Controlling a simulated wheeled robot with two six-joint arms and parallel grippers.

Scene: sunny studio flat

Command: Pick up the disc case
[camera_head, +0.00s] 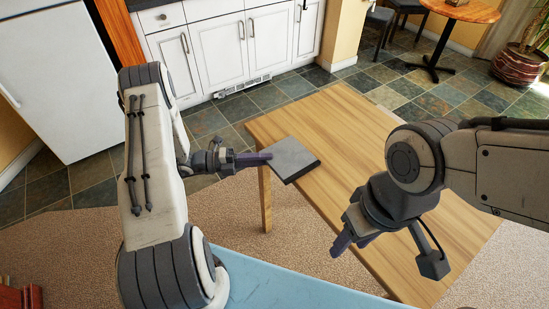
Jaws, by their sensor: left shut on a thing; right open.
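The disc case (293,158) is a flat grey square with a darker edge. It is at the left edge of the wooden table (345,125), in the middle of the view. My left gripper (262,158) is shut on its left side. From this angle I cannot tell whether the case touches the tabletop or is held just above it. My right gripper (350,236) is open and empty, over the front part of the table. It is apart from the case.
A light blue surface (290,287) lies at the bottom, in front of the table. White cabinets (222,55) and a white fridge (58,80) stand behind. A small round table (462,10) and a potted plant (520,64) are at the far right. The tabletop is otherwise bare.

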